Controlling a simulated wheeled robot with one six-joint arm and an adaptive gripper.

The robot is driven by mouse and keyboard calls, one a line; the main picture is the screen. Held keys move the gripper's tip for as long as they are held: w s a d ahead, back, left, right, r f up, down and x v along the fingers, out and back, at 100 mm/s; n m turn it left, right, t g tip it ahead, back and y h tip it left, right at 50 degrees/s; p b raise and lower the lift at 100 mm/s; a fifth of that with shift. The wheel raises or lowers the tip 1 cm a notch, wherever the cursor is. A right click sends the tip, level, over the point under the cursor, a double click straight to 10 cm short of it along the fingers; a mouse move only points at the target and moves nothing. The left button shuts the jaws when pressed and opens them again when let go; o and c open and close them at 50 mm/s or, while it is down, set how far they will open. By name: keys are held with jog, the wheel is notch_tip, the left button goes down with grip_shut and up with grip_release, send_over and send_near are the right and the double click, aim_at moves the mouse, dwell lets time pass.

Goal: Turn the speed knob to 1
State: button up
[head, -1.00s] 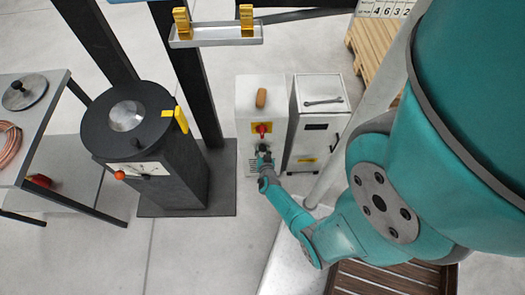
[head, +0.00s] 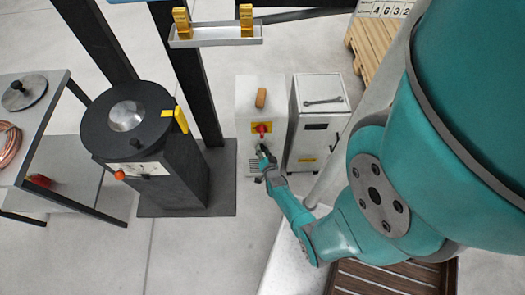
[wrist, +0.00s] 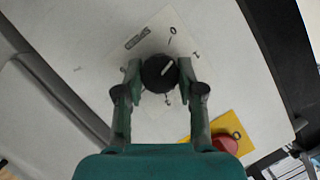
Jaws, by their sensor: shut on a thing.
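The speed knob (wrist: 158,73) is round and black with a white pointer line, on a pale plate (wrist: 130,68) on the white cabinet. In the wrist view its pointer aims up and right, between the marks at the top and at the right; the small marks are hard to read. My gripper (wrist: 160,75) is shut on the knob, one finger on each side. In the head view my gripper (head: 262,150) is at the front of the white cabinet (head: 245,108), below the red button (head: 261,128), and hides the knob.
The red button on its yellow plate (wrist: 235,128) is close to the right finger in the wrist view. A second white cabinet (head: 310,135) with a wrench on top stands right of the first. A black machine (head: 150,130) with an orange ball handle stands to the left.

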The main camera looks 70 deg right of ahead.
jog(key=shift+s+f+m+t, duration=0.1)
jog(key=shift+m+t, duration=1.2)
jog(key=shift+m, duration=0.9)
jog(key=o, duration=1.1)
jog(key=shift+d, duration=0.1)
jog(key=shift+o, duration=0.2)
jog(key=shift+s, duration=0.1)
jog(key=v, duration=1.2)
